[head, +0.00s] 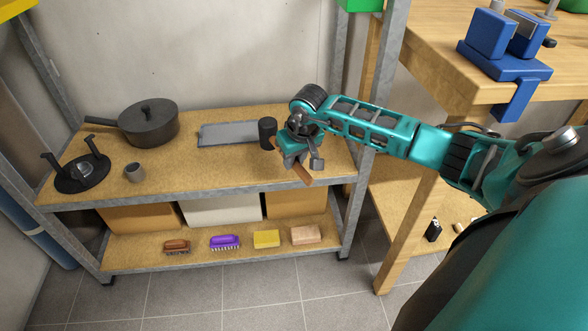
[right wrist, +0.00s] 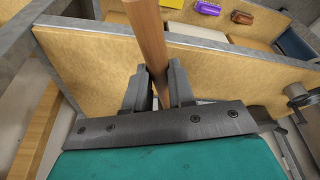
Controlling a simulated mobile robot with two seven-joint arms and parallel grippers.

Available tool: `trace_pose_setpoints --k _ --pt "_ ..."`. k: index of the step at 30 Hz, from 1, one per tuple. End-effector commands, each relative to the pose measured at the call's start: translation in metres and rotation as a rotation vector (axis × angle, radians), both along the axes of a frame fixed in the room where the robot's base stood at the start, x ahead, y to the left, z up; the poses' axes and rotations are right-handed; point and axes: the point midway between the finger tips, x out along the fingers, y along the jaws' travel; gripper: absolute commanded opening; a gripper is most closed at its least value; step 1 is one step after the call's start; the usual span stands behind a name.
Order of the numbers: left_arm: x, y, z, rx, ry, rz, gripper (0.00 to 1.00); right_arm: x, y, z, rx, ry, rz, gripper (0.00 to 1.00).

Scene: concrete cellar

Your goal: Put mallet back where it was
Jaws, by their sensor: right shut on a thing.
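My right gripper (head: 297,160) is over the right part of the upper shelf board. It is shut on the wooden handle of the mallet (head: 303,174). The handle slants down to the right, its end near the board's front edge. A black cylinder (head: 267,130) at the upper left end of the handle's line looks like the mallet's head; the gripper hides part of the join. In the right wrist view the handle (right wrist: 150,40) runs between the two fingers (right wrist: 161,90). I cannot tell whether the mallet touches the shelf. My left gripper is not in view.
Brushes and sponges (head: 266,238) lie below. A workbench (head: 450,65) with a blue vise (head: 505,50) stands right.

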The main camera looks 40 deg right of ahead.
Motion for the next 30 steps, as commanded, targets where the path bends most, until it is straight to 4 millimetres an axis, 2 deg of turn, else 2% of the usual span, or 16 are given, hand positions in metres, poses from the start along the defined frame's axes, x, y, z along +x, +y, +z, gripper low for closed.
trace_pose_setpoints --k 5,12,22,23,30 --pt "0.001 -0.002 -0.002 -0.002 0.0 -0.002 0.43 0.001 0.0 -0.01 0.002 -0.005 -0.001 0.0" --pt "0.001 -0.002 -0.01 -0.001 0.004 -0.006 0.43 0.001 0.001 -0.044 0.003 -0.004 -0.001 0.0" --pt "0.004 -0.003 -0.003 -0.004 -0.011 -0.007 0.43 0.001 0.0 -0.046 0.0 -0.007 0.0 0.0" --pt "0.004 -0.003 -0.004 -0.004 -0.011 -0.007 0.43 0.0 0.0 -0.048 0.0 -0.001 0.0 0.25" --pt "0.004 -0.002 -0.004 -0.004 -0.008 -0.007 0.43 0.0 0.0 -0.047 0.0 -0.001 0.0 0.48"
